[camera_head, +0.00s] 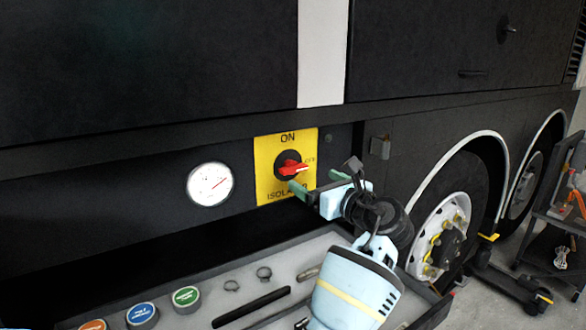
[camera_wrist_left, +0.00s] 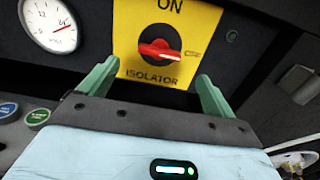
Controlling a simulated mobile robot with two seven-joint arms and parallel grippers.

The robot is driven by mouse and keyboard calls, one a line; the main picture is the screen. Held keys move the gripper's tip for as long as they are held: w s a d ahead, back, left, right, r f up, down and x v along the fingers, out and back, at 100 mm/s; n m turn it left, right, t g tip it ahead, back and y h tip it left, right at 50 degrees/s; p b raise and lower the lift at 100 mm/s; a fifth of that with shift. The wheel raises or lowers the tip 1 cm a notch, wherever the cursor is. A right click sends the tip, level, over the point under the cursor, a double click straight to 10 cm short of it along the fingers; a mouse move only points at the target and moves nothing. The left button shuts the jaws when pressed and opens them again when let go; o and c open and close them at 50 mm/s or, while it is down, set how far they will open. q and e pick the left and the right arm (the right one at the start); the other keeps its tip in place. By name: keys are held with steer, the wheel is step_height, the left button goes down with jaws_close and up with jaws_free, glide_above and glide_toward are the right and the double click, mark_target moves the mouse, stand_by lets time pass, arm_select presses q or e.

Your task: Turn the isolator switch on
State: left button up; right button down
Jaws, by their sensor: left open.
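The isolator switch has a red handle (camera_head: 292,168) on a black round base, mounted on a yellow plate (camera_head: 265,185) marked ON at the top and ISOLATOR at the bottom. The handle lies roughly sideways, its end pointing right toward a small label that looks like OFF. The red handle also shows in the left wrist view (camera_wrist_left: 158,50). My left gripper (camera_head: 318,180) is open and empty, in front of the plate at its lower right. In the left wrist view its two green fingers (camera_wrist_left: 155,82) stand apart below the handle, not touching it. My right gripper is not in view.
A round white gauge (camera_head: 210,184) is left of the plate. Below is a grey tray (camera_head: 230,272) with coloured round caps, clamps and rods. A small box (camera_head: 380,146) sticks out right of the plate. A wheel (camera_head: 440,235) and a trolley (camera_head: 555,220) are at right.

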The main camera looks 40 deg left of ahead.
mark_target(297, 169)
arm_select(q)
steer(key=x, duration=0.7)
steer(key=shift+w+a, duration=0.15)
steer(key=shift+a, duration=0.2)
steer(key=shift+c, duration=0.4)
